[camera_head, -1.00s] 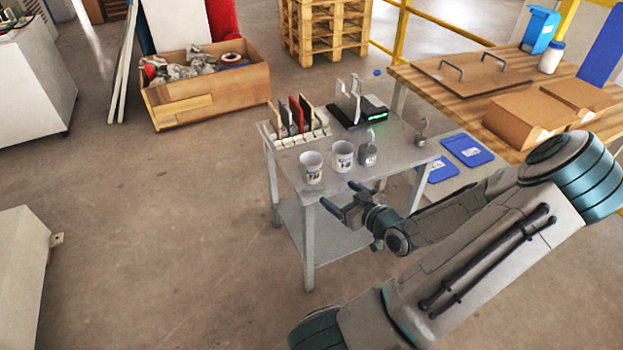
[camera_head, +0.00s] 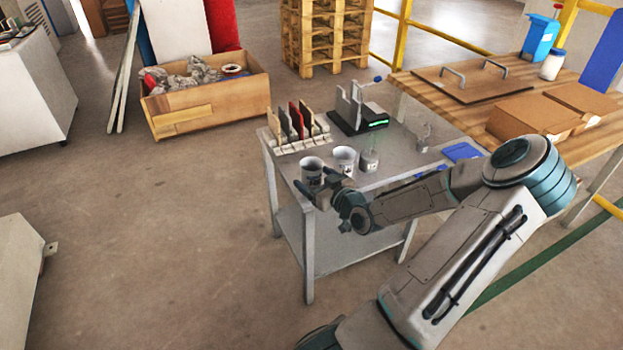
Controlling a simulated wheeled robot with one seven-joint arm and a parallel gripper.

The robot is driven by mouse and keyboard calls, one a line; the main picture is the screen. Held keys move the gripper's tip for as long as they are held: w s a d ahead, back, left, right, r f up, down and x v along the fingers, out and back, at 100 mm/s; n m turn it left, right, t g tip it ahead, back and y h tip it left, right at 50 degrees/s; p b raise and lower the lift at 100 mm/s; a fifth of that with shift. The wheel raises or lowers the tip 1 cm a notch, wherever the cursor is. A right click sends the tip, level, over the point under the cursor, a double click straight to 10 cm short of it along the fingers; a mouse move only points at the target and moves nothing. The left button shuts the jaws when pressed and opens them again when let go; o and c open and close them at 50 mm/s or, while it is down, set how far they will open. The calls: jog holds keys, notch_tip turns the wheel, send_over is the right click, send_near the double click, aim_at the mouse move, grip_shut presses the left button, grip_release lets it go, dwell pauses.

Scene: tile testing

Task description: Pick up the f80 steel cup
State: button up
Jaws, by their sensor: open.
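Several cups stand on the grey metal table (camera_head: 408,163). A light cup (camera_head: 311,166) is at the left, a second light cup (camera_head: 344,157) is in the middle, and a darker grey cup (camera_head: 368,161) is to its right. Their labels are too small or too hidden to read, so I cannot tell which is the f80. My gripper (camera_head: 315,189) is open and empty at the table's front edge, just in front of the left and middle cups. It hides the lower part of the left cup; I cannot tell whether it touches.
A rack of upright tiles (camera_head: 299,128) and a black device with a green light (camera_head: 362,120) stand behind the cups. A wooden workbench (camera_head: 425,92) with boxes is at the right. A wooden crate (camera_head: 205,112) sits on the floor behind.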

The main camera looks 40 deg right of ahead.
jog(key=shift+w+f, duration=0.2)
jog(key=shift+w, duration=0.85)
jog(key=c, duration=1.1)
